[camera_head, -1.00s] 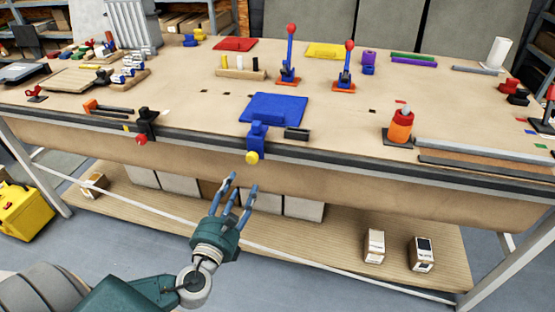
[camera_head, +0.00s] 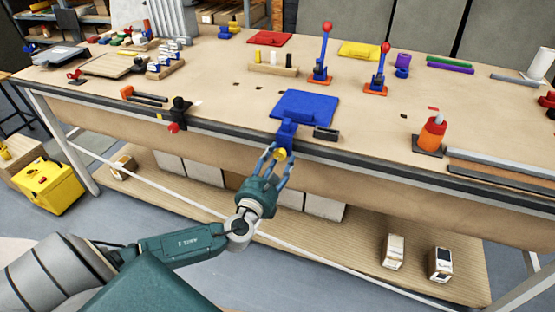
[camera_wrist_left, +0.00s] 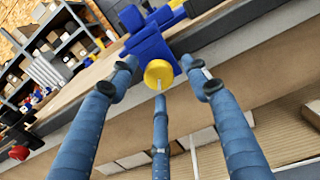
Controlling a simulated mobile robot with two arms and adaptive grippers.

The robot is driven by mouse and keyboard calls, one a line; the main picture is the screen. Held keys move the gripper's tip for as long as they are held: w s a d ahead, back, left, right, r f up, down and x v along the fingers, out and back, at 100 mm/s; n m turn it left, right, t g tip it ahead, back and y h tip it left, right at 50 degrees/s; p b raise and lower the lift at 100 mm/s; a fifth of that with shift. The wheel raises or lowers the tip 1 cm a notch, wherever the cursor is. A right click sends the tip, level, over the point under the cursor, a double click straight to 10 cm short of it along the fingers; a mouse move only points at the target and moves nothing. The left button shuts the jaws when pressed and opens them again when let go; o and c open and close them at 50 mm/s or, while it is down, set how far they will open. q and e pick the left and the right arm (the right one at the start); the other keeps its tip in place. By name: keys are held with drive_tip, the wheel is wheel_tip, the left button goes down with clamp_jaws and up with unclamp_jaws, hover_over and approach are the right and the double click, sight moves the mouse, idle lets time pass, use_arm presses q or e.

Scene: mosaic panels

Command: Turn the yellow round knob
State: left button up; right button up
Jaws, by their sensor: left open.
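The yellow round knob (camera_head: 280,154) sits on the front of a blue vise (camera_head: 287,133) at the workbench's front edge. In the left wrist view the knob (camera_wrist_left: 159,73) faces me, in front of the blue vise body (camera_wrist_left: 148,42). My left gripper (camera_head: 276,158) is open, its blue fingers around the knob in the head view. In the left wrist view its fingertips (camera_wrist_left: 162,85) lie left, right and below the knob, with gaps visible at the sides. Whether any finger touches the knob I cannot tell. My right gripper is not in view.
A blue plate (camera_head: 305,107) lies behind the vise, and a small black block (camera_head: 326,134) is to its right. A black vise with a red knob (camera_head: 173,127) is at the left on the bench edge. The bench's lower shelf (camera_head: 330,240) is below my gripper.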

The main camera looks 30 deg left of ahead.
use_arm(q)
drive_tip(key=shift+c, duration=0.2)
drive_tip(key=c, duration=1.1)
